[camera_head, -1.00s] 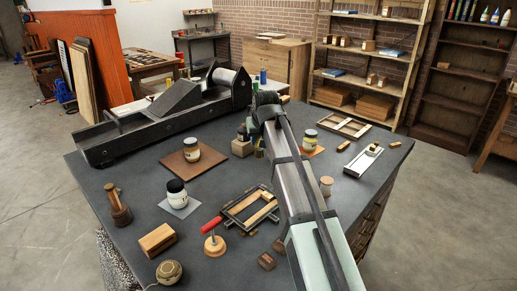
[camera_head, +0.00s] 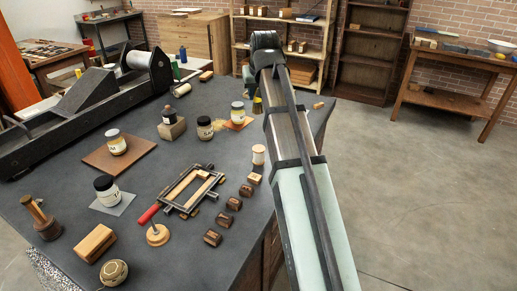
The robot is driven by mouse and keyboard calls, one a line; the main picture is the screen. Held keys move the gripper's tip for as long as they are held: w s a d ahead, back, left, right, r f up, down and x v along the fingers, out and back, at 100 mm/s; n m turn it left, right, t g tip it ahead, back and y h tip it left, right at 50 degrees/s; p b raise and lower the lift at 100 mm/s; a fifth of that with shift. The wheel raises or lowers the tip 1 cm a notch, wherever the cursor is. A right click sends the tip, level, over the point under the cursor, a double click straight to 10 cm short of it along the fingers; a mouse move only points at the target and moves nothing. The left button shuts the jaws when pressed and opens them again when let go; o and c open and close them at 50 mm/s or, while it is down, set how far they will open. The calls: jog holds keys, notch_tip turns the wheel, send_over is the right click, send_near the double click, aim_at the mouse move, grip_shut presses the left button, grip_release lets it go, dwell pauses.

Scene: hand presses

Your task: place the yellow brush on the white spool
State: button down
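A pale, upright spool (camera_head: 258,155) stands on the dark table just left of my arm and looks like the white spool. A yellowish, bristle-like shape (camera_head: 257,104) shows beside my arm, beyond the spool. It looks like the yellow brush, upright with bristles down, but its handle is hidden. My gripper (camera_head: 249,76) is at the far end of my arm, above the table's far right part. Its fingers are mostly hidden behind the arm, so I cannot tell whether it holds the brush.
Several small dark blocks (camera_head: 234,203) line the table's near right side. A large press (camera_head: 85,95) fills the back left.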

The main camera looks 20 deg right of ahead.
aim_at(257, 103)
jog(key=s, duration=0.2)
jog(key=s+f, duration=0.1)
jog(key=shift+s+a, duration=0.15)
jog(key=shift+a, duration=0.2)
jog(key=shift+s+a+f, duration=0.1)
jog(key=shift+s+f, duration=0.25)
jog(key=shift+f, duration=0.1)
jog(key=shift+w+f, duration=0.1)
jog(key=shift+f, duration=4.75)
jog(key=shift+f, duration=0.1)
jog(key=c, duration=0.9)
grip_release()
jog(key=shift+r, duration=0.2)
jog(key=shift+v, duration=5.95)
